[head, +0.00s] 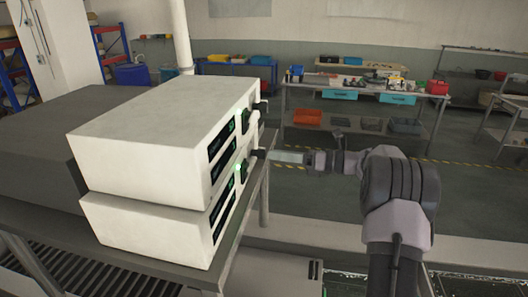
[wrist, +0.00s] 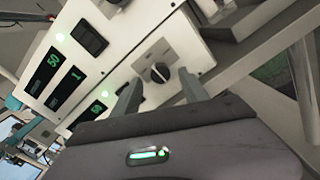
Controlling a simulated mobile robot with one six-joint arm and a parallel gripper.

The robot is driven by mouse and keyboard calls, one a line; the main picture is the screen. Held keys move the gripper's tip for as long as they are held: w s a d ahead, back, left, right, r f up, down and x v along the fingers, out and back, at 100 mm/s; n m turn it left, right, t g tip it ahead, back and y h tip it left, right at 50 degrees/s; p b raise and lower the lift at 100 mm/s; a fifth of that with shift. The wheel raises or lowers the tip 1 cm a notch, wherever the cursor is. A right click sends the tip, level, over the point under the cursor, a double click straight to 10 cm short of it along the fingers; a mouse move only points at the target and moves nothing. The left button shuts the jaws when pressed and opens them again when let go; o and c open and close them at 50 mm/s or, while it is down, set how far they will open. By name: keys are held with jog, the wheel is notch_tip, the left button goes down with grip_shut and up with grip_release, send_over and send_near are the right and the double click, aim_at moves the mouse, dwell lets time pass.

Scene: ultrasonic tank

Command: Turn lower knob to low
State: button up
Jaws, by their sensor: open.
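Two white box units are stacked, the upper unit (head: 150,120) on the lower unit (head: 150,225), with control panels facing right. In the wrist view the lower knob (wrist: 160,71) is a dark round knob with a light pointer line on the lower unit's tilted-looking panel. Labels around it are too small to read. My gripper (wrist: 160,80) is open, its two fingertips apart on either side of the knob in the picture; I cannot tell whether they touch it. In the head view my gripper (head: 264,154) is close to the panels and the lower knob is not clearly visible.
The upper unit's panel shows a rocker switch (wrist: 90,38), a green light (wrist: 60,37) and lit displays (wrist: 53,62). The units stand on a grey table (head: 258,190). A workbench (head: 365,90) stands at the back.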

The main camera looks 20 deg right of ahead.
aim_at(264, 153)
jog(key=x, duration=0.4)
jog(key=shift+w+a, duration=0.2)
jog(key=shift+a, duration=0.05)
grip_shut()
